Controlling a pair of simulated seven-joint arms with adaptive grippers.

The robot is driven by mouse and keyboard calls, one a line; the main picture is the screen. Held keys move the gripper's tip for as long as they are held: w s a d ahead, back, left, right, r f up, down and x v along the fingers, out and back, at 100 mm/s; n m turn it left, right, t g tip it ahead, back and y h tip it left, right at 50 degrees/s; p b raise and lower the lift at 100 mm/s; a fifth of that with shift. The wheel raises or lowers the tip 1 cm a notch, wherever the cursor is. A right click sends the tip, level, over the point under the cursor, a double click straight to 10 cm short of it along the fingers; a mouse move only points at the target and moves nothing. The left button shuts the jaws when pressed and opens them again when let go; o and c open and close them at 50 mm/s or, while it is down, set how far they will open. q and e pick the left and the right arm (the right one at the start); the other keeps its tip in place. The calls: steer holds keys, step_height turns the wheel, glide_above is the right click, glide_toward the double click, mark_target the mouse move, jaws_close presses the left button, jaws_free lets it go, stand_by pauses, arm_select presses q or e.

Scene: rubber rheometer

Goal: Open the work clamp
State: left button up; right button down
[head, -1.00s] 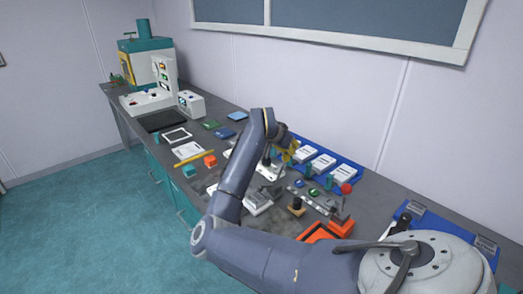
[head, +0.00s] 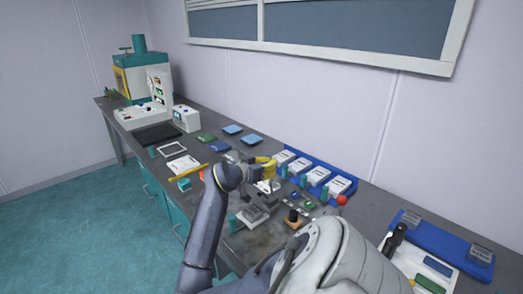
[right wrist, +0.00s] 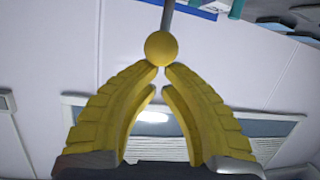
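In the right wrist view, my right gripper (right wrist: 161,68) has two ribbed yellow fingers that curve in until their tips nearly meet. A yellow ball knob (right wrist: 161,47) on a grey rod (right wrist: 167,15) sits centred at the fingertips and seems to be pinched there. The gap between the tips is narrower than the ball. In the head view, the yellow fingers of my right gripper (head: 267,164) are over the middle of the bench, in front of the blue tray. My wrist hides much of what is under it, and I cannot make out the clamp clearly. My left gripper is not in view.
A blue tray (head: 314,199) with several white boxes stands behind the gripper. A red ball (head: 342,200) stands up near its right end. A grey-white metal fixture (head: 253,214) is near the front edge. A teal-topped machine (head: 142,72) stands at the far left.

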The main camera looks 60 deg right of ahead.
steer(key=shift+d+f, duration=0.1)
stand_by(0.5)
steer(key=d+r, duration=0.2)
steer(key=d, duration=0.1)
steer(key=r+v, duration=0.1)
steer(key=v, duration=0.8)
steer(key=shift+s+a+r, duration=0.25)
steer(key=shift+s, duration=0.05)
steer(key=shift+d, duration=0.15)
